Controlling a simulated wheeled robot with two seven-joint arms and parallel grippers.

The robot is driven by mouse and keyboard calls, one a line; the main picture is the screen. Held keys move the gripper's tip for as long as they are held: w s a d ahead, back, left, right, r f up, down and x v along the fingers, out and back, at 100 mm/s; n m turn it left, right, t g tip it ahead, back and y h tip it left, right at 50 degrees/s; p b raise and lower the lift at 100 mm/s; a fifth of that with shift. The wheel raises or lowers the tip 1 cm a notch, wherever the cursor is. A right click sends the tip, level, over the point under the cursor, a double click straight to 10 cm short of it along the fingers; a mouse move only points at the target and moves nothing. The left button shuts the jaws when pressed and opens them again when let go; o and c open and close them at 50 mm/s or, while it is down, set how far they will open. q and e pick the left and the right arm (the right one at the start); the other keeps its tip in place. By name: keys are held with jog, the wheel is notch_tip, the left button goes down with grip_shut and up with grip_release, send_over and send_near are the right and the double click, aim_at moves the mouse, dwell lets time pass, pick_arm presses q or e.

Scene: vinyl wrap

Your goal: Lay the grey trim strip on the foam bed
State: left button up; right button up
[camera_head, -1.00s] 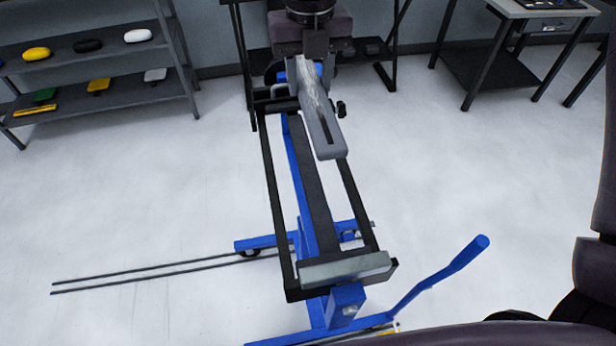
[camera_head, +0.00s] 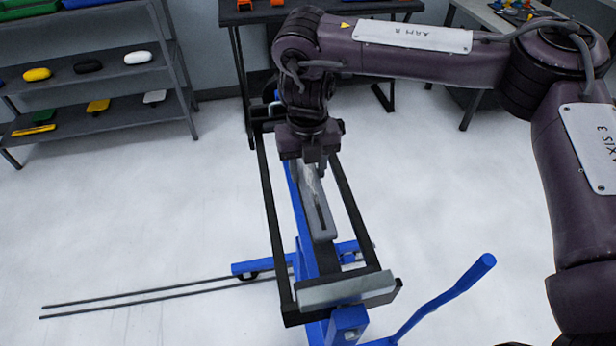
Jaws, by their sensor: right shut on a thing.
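My right gripper (camera_head: 314,166) points down from my arm and is shut on the grey trim strip (camera_head: 319,214), a flat grey piece with a dark slot near its near end. The strip slants toward the near side, over the black frame of a blue wheeled stand (camera_head: 352,322). A pale grey padded bar (camera_head: 346,290) lies across the near end of that frame, apart from the strip; I cannot tell if it is part of the foam bed. The fingers and wrist hide the strip's far end. I cannot tell whether the strip touches anything beneath it. My left gripper is out of view.
A blue handle (camera_head: 445,298) rises at the stand's right. Two thin dark rods (camera_head: 160,292) extend left low over the floor. A shelf rack (camera_head: 100,118) with coloured pieces stands at the left, and tables stand at the back.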

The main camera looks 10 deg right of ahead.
aim_at(308, 173)
notch_tip(308, 173, down, 3)
dwell(0.3)
jog(key=o, duration=1)
jog(key=shift+o, duration=0.2)
notch_tip(308, 173, up, 12)
jog(key=shift+p, duration=0.3)
